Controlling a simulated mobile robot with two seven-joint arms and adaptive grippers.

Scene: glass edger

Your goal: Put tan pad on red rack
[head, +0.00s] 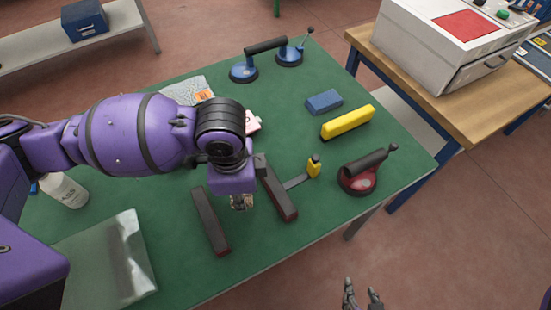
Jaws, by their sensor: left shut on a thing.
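My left gripper (241,203) points down from the purple arm, between two dark bars with reddish-brown sides. These bars look like the red rack (211,222); the second bar (279,194) lies to the right of the gripper. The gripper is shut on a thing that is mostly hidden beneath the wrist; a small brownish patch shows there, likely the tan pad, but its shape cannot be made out. I cannot tell whether it touches the rack. My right gripper (361,296) is at the bottom edge, off the table, with its fingers apart and empty.
On the green table (290,250) are a yellow block (348,122), a blue block (323,102), a blue double suction lifter (244,72), a red suction lifter (358,181), a yellow-handled tool (314,167) beside the rack, a white bottle (66,191) and a glass sheet (100,262).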

